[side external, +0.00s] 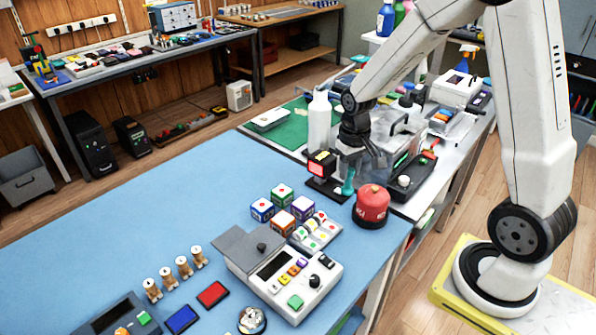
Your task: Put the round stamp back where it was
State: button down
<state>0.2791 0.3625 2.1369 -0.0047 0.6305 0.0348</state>
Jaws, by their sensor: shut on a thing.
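My gripper (356,166) is at the near edge of the grey bench, beside the blue table's far right corner. It points down and its fingers are partly hidden by clutter behind and around them. A small teal object (348,183), which looks like the round stamp, shows just below the fingers, and my gripper appears shut on it. Whether its lower end touches the surface cannot be told. A black stamp stand or device with a red-lit face (317,169) is just left of it.
A red canister (371,206) stands close right of the teal object. Several dice-like cubes (283,193), a grey console (296,283), wooden pegs (183,267), a red pad (212,294) and a blue pad (182,319) lie nearer. The blue table's left (110,240) is clear.

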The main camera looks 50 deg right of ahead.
jog(key=s+m, duration=0.2)
jog(key=s, duration=0.5)
jog(key=shift+s+a, duration=0.35)
jog(key=shift+f, duration=0.15)
jog(key=w+f, duration=0.1)
jog(key=w, duration=0.2)
jog(key=w+d+f, duration=0.1)
jog(key=w, duration=0.1)
jog(key=w+d+f, duration=0.1)
jog(key=w+f, duration=0.1)
jog(key=w, duration=0.1)
jog(key=shift+w, duration=0.3)
jog(key=w+d+f, duration=0.1)
jog(key=w+f, duration=0.3)
jog(key=f, duration=0.1)
jog(key=shift+w+f, duration=0.15)
jog(key=shift+w, duration=0.15)
jog(key=shift+d, duration=0.1)
jog(key=shift+w+f, duration=0.15)
jog(key=shift+f, duration=0.8)
jog(key=shift+w+f, duration=0.1)
jog(key=shift+f, duration=0.8)
jog(key=shift+f, duration=0.1)
